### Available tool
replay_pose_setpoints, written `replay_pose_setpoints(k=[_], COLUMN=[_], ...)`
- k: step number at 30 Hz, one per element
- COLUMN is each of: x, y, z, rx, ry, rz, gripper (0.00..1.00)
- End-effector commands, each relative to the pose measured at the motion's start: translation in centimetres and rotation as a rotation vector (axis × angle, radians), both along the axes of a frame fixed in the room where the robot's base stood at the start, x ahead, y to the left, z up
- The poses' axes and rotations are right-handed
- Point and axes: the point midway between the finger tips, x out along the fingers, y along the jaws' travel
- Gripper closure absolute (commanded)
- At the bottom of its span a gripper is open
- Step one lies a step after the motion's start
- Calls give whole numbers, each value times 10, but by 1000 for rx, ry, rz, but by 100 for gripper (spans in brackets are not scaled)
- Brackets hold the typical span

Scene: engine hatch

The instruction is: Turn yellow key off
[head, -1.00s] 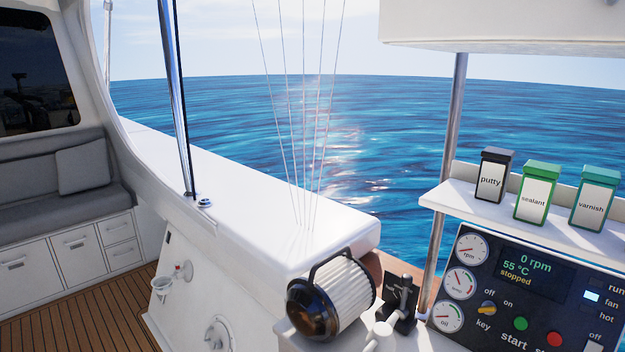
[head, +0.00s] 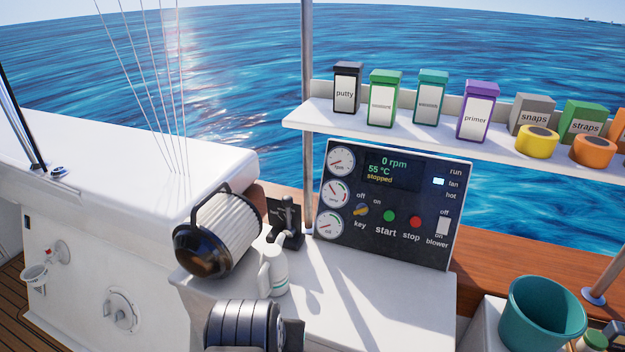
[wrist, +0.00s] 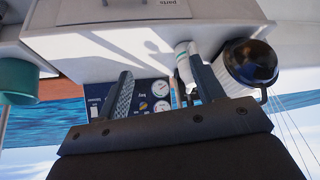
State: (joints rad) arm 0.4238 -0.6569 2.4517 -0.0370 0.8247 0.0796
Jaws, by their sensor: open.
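The yellow key (head: 361,210) is a small knob on the dark control panel (head: 438,255), below the "off" and "on" labels and left of the green start button (head: 389,216). Its exact angle is too small to tell. The display reads 0 rpm and stopped. In the wrist view, upside down, my gripper (wrist: 165,85) is open and empty, its two dark fingers wide apart. Part of the panel (wrist: 148,96) with gauges shows between and beyond the fingers, some way off.
A teal bucket (head: 543,318) stands at right. The white counter before the panel is mostly clear.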

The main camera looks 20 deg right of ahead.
Motion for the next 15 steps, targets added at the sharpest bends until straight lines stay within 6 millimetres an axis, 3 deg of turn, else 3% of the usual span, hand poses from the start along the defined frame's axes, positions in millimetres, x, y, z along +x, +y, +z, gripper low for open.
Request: replay_pose_setpoints(k=[5,15], x=[17,91], y=[-27,-119], z=[13,46], rx=[-62,-281], ry=[18,41], rz=[-39,-111], gripper=[38,38])
